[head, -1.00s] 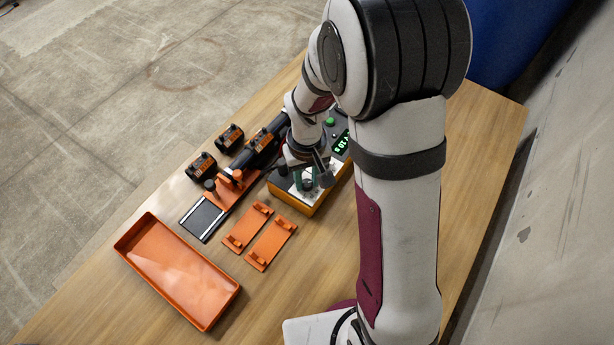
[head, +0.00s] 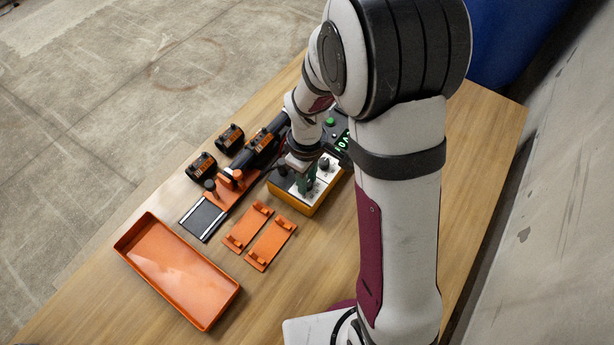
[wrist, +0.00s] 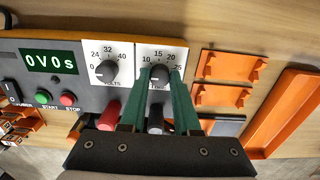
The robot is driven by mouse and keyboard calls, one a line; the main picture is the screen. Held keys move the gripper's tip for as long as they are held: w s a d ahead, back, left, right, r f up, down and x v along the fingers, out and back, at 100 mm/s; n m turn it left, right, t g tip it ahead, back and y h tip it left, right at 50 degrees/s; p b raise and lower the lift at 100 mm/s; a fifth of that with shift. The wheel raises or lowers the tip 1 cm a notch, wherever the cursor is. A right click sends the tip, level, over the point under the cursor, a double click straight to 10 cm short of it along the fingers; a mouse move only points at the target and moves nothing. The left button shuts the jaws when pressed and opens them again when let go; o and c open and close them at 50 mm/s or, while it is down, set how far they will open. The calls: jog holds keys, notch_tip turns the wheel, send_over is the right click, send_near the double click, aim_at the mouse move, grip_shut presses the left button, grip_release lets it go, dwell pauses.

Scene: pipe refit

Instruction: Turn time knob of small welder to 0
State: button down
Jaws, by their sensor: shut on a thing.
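The small welder (head: 312,205) is a yellow-orange box with a grey and white top panel on the table. In the wrist view its green display (wrist: 50,61) reads 0V0s. The time knob (wrist: 160,75) is dark, on a white dial with 10, 15, 20 and 25 visible; the lower dial is hidden by my fingers. My gripper (wrist: 160,72) has green fingers shut on the time knob from both sides; it also shows in the head view (head: 304,188). The volts knob (wrist: 107,71) is just left of it, apart from the fingers.
START (wrist: 43,97) and STOP (wrist: 68,99) buttons sit below the display. A red terminal (wrist: 109,115) and a dark terminal (wrist: 155,119) are close to my fingers. Two orange brackets (head: 270,243) and an orange tray (head: 178,270) lie in front of the welder.

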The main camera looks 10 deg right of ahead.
dwell(0.5)
jog(key=c, duration=0.6)
grip_release()
jog(key=shift+c, duration=0.2)
jog(key=shift+r, duration=0.15)
notch_tip(320, 180, up, 16)
jog(key=shift+f, duration=0.2)
jog(key=s+m+y, duration=0.1)
jog(key=s+m, duration=1.3)
jog(key=s, duration=0.6)
jog(key=shift+f+m+y, duration=0.3)
jog(key=shift+y, duration=0.1)
